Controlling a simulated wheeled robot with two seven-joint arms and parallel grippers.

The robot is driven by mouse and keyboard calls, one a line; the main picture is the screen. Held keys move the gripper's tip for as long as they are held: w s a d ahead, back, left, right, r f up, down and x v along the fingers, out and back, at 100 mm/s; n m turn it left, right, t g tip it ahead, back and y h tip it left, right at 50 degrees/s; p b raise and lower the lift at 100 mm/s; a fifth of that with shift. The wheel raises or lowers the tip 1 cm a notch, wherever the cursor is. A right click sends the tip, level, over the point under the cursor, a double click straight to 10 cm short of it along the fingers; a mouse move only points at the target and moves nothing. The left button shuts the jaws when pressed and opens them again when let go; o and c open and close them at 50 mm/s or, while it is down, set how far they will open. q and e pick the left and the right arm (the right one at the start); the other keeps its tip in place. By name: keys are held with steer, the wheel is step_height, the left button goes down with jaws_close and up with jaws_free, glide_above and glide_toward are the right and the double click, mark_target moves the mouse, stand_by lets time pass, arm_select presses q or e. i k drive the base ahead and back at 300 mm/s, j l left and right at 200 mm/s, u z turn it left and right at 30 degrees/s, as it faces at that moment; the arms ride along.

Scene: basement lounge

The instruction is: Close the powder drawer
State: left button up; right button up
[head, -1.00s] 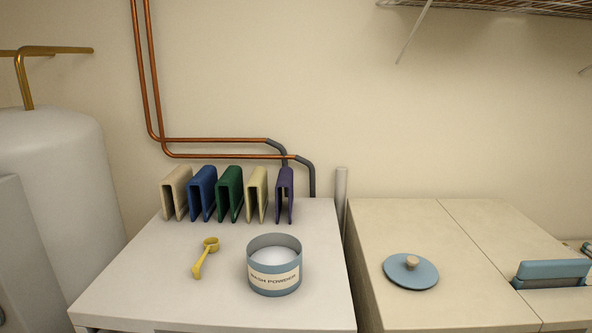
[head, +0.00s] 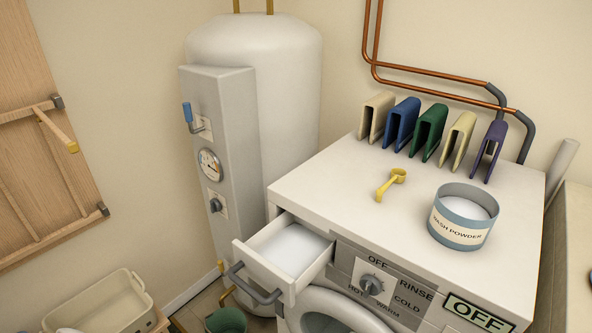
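The powder drawer (head: 262,267) is pulled out of the upper left front of the white washing machine (head: 330,185). White powder (head: 292,249) lies inside it. Its dark grey bar handle (head: 252,287) is on the drawer's front face. Neither of my grippers shows in the head view.
On the machine top stand a wash powder tub (head: 462,217), a yellow scoop (head: 390,185) and several folded cloths (head: 428,130). A dial (head: 371,284) sits right of the drawer. A boiler (head: 258,90) with a control box (head: 222,150) stands left behind. A cream bin (head: 105,300) is lower left.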

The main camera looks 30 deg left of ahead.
mark_target(287, 254)
steer(key=u, duration=1.25)
